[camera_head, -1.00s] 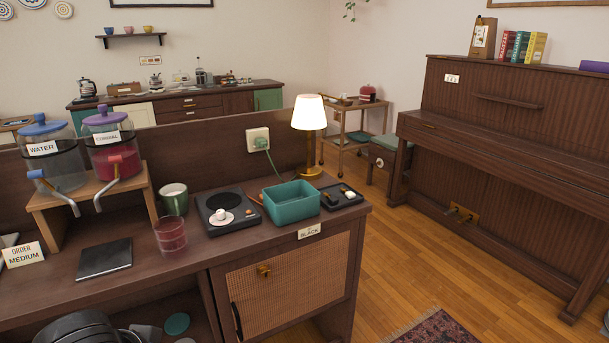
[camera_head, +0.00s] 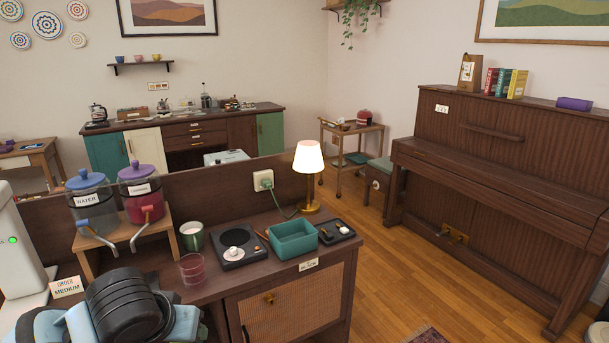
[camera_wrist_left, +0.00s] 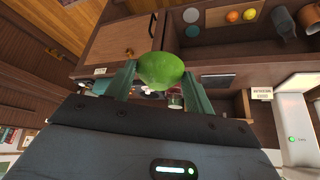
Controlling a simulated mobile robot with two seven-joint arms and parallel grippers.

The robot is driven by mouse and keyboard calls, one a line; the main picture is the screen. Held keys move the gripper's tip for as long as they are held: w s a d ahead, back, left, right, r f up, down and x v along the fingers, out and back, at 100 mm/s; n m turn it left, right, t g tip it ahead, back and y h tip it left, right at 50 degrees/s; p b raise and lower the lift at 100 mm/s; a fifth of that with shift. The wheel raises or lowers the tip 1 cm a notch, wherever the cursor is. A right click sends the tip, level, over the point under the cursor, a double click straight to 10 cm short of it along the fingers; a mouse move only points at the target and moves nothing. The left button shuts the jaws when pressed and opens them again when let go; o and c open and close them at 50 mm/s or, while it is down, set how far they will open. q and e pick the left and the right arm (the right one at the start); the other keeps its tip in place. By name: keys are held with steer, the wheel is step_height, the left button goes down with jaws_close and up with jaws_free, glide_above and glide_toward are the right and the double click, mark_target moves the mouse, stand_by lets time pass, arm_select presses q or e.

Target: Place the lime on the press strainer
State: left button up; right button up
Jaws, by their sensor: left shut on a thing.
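The lime (camera_wrist_left: 161,68) is green and sits between the two fingertips of my left gripper (camera_wrist_left: 160,75) in the left wrist view. That gripper is shut on it, clear of any surface. In the head view part of my left arm shows at the lower left, and the lime is hidden. I cannot make out a press strainer in either view. My right gripper is in neither view.
The near counter holds a pink-tinted glass (camera_head: 193,269), a green mug (camera_head: 192,236), a black square device (camera_head: 238,245), a teal bin (camera_head: 293,239) and a lamp (camera_head: 308,160). Two lidded dispensers (camera_head: 93,207) (camera_head: 142,194) stand on a wooden riser. A white machine (camera_head: 18,245) stands at far left.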

arm_select(q)
steer(key=s+f, duration=1.1)
steer(key=f, duration=0.5)
steer(key=shift+s, duration=0.25)
